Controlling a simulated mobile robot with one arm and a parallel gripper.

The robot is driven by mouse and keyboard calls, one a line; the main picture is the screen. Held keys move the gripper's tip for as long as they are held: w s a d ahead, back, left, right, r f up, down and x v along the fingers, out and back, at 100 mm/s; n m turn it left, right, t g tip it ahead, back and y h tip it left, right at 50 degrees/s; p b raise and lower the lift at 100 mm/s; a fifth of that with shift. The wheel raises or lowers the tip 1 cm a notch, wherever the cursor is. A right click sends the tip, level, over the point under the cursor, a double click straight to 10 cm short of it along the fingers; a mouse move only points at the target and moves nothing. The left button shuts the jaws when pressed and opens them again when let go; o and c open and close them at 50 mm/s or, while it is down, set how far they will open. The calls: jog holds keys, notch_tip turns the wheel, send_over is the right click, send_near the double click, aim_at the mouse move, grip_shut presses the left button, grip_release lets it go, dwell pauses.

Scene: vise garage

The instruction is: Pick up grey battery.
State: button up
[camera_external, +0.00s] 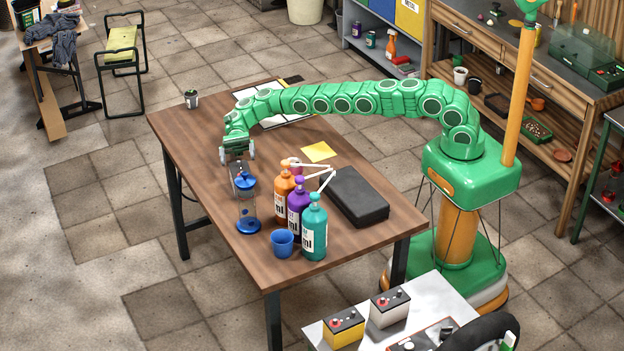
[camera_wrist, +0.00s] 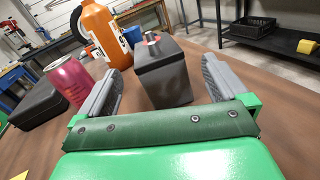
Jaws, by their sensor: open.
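The gripper is open, and I see no clear contact with the battery. The battery there is mostly hidden by the gripper and a blue-capped glass timer.
The blue-capped timer (camera_external: 247,226) stands close by the gripper. Orange (camera_external: 283,206), purple (camera_external: 298,222) and teal (camera_external: 314,240) bottles, a blue cup (camera_external: 283,242) and a black case (camera_external: 345,197) are to the right. A pink can (camera_wrist: 72,82) stands left of the fingers.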

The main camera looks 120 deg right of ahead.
aim_at(239, 165)
jog(key=shift+a, duration=0.3)
jog(key=shift+x, duration=0.8)
jog(key=shift+w+a+r, duration=0.15)
jog(key=shift+a, duration=0.25)
jog(key=shift+w+a+r, duration=0.15)
jog(key=shift+a+r, duration=0.05)
jog(key=shift+a, duration=0.2)
jog(key=shift+x, duration=1)
grip_shut()
